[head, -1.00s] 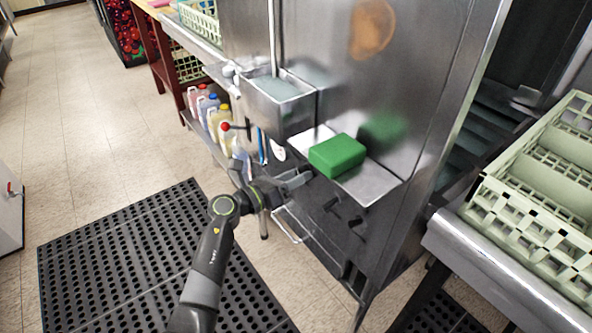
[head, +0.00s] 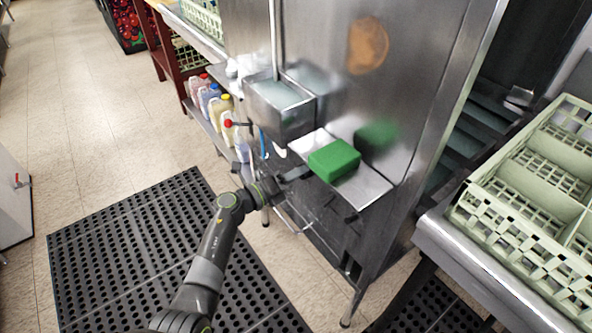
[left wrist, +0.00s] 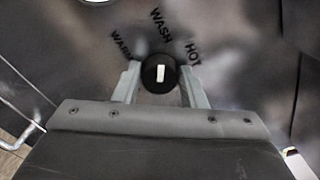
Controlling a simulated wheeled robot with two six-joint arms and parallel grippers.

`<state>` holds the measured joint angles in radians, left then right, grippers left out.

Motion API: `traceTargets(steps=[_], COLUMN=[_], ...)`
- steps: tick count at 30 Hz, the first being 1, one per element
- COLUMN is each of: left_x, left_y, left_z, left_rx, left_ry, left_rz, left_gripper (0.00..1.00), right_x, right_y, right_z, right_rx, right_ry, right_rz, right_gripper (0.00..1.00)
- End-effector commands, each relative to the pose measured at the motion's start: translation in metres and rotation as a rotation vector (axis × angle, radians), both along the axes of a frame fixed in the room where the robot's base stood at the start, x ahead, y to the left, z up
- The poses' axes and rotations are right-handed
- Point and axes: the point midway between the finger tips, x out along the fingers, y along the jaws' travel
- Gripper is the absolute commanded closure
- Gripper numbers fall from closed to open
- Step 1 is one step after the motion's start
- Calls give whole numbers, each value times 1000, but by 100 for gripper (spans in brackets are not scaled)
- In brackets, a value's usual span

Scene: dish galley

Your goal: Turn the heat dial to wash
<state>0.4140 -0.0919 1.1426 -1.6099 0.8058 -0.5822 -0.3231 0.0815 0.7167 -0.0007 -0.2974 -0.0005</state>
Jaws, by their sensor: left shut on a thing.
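The heat dial (left wrist: 153,74) is a round black knob with a white pointer mark in the left wrist view. Printed on the metal panel around it are WARM at its upper left, WASH (left wrist: 161,24) above it and HOT at its upper right. The white mark stands nearly upright, toward WASH. My left gripper (left wrist: 160,88) is shut on the dial, one finger on each side. In the head view my left gripper (head: 296,174) reaches the machine front below the shelf, and the dial is hidden there. My right gripper is not in view.
A green block (head: 334,160) lies on a small metal shelf (head: 374,187) just above the gripper. A metal box (head: 283,112) hangs to its left. Several jugs (head: 226,119) stand on a low rack. A crate (head: 530,200) sits on the right counter.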

Motion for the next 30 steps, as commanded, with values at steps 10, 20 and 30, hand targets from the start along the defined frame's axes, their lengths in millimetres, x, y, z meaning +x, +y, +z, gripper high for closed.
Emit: traceTargets(steps=[10,20,30], left_x=[1,1,-1], left_y=[1,0,1], left_z=[1,1,0], left_rx=[-13,-13,-13], left_ry=[16,16,17], left_rz=[2,2,1], left_gripper=[85,46,42], right_x=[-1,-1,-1], right_y=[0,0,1], right_z=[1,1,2], right_rx=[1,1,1], right_ry=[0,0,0], right_rz=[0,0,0], right_gripper=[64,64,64])
